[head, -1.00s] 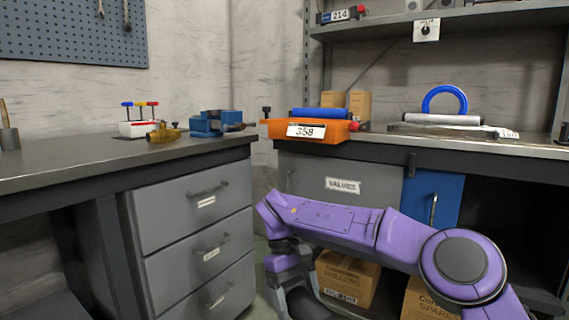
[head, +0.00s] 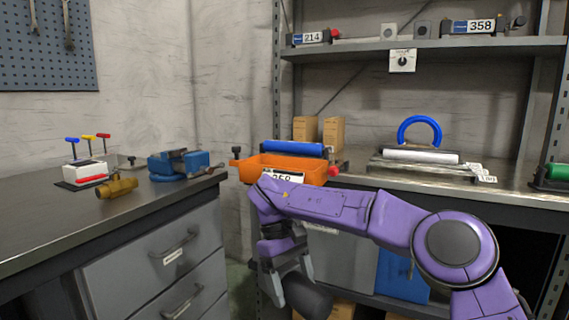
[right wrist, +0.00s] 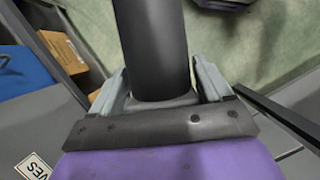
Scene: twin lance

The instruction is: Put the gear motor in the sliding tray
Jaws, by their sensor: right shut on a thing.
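My right gripper (head: 287,270) hangs below and in front of the right bench's front edge. It is shut on a dark grey cylinder, which seems to be the gear motor (head: 311,298). In the right wrist view the cylinder (right wrist: 152,42) sits between both fingers of the gripper (right wrist: 160,88) and runs out of the top of the picture. An orange tray (head: 262,173), seemingly the sliding tray, stands on the bench above the gripper. A blue roller lies along its back, and my right forearm partly covers its numbered label. My left gripper is not in view.
On the left bench (head: 60,215) stand a blue vise (head: 178,164), a brass part (head: 117,187) and a white box with coloured handles (head: 85,174). Right of the tray is a device with a blue ring handle (head: 419,130). A shelf (head: 430,45) runs above.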

